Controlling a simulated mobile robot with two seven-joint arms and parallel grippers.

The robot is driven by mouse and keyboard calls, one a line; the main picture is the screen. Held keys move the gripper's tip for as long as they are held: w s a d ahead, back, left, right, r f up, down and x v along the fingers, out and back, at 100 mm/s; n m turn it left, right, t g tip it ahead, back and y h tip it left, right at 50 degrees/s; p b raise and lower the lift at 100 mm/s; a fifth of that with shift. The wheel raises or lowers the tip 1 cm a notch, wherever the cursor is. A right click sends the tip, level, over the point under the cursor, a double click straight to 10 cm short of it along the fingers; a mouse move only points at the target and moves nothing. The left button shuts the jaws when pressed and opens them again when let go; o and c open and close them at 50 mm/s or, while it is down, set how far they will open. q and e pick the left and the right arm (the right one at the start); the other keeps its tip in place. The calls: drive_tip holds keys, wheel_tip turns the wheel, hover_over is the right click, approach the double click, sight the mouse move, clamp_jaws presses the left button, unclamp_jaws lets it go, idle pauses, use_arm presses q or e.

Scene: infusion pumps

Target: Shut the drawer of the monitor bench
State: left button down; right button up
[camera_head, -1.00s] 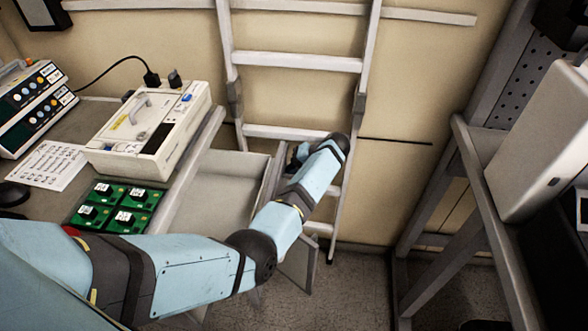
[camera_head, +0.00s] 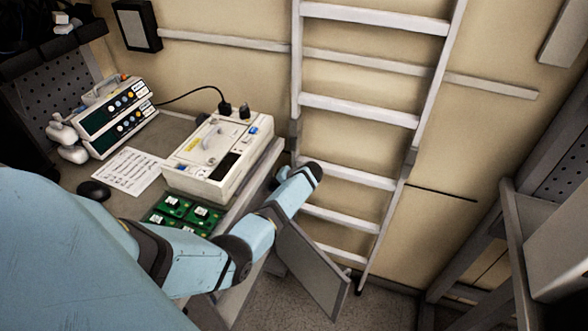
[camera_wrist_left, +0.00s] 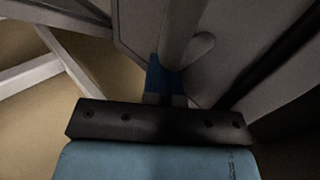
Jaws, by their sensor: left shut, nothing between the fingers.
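The monitor bench (camera_head: 178,128) stands at the left in the head view. Its open drawer box does not show there now; my left arm covers much of the bench front, so I cannot tell how far the drawer is out. My left gripper is beyond my wrist by the bench's right edge, its fingers hidden in the head view. In the left wrist view my left gripper (camera_wrist_left: 165,82) has its blue fingers together, empty, close to a pale grey surface (camera_wrist_left: 138,22) with a rounded bar. I cannot tell whether they touch it. My right gripper is out of view.
A white monitor (camera_head: 218,155), green circuit boards (camera_head: 172,206) and a paper sheet (camera_head: 128,170) lie on the bench. A ladder (camera_head: 358,106) leans against the wall. A rack stands at the right.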

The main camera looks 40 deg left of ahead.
use_arm(q)
drive_tip(key=shift+s+a, duration=0.3)
drive_tip(key=shift+a, duration=0.7)
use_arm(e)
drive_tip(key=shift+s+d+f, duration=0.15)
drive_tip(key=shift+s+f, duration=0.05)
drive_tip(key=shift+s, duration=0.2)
use_arm(q)
drive_tip(key=shift+a, duration=0.1)
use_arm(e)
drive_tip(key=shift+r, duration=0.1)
use_arm(q)
drive_tip(key=p+v, duration=0.1)
drive_tip(key=v, duration=1.3)
drive_tip(key=shift+d, duration=0.3)
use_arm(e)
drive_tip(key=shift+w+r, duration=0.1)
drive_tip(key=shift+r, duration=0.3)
